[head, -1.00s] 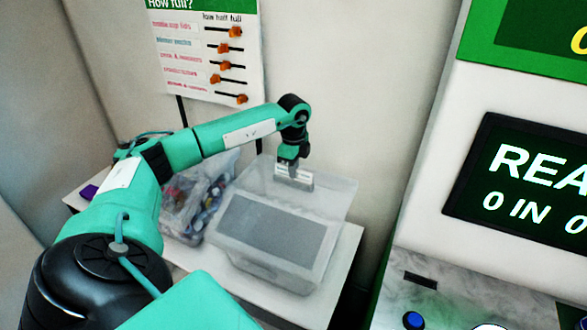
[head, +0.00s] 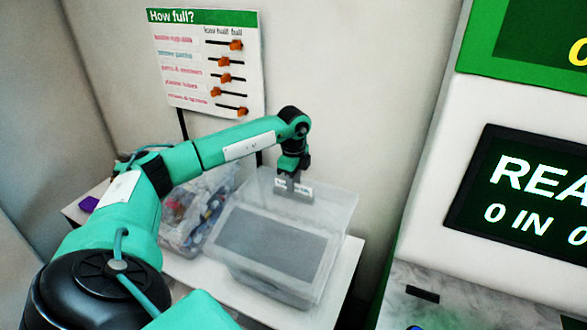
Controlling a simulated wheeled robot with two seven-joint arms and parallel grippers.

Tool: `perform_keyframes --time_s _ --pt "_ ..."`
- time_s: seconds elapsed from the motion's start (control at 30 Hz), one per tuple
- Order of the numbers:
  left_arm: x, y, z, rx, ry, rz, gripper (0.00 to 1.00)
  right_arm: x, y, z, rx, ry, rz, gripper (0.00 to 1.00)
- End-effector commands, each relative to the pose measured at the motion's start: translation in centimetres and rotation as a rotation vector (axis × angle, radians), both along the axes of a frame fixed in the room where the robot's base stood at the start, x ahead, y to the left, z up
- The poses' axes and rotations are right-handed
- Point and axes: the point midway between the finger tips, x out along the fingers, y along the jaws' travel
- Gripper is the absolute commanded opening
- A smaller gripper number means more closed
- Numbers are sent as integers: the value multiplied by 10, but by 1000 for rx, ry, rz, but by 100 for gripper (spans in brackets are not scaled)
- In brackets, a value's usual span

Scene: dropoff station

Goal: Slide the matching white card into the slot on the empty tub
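A clear, empty-looking plastic tub (head: 333,212) stands on a white table, with a flat grey area showing inside it. My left gripper (head: 293,186) is at the tub's far wall, pointing down. It appears shut on a small white card (head: 305,194) with dark print, too small to read. The card is upright at the far rim; I cannot tell whether it is in a slot, as the gripper covers its middle. The slot itself cannot be made out. My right gripper is out of view.
A clear container or bag of mixed small items (head: 190,215) stands left of the tub. A purple object (head: 89,203) lies at the table's left end. A "How full?" board (head: 208,60) hangs behind. A grey counter (head: 455,310) and a display (head: 525,195) are at the right.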

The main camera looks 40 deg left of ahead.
Motion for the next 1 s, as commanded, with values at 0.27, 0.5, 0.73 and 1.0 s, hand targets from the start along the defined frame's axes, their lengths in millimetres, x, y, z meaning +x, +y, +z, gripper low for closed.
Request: perform_keyframes --time_s 0.27,0.5,0.73,1.0 --pt "1 0 51 0 -7 -1 29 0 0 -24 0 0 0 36" --pt "1 0 101 -1 -4 0 29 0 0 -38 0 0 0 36" --pt "0 0 126 -1 -1 0 29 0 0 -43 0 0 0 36" --pt "0 0 132 0 0 0 29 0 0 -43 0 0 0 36"
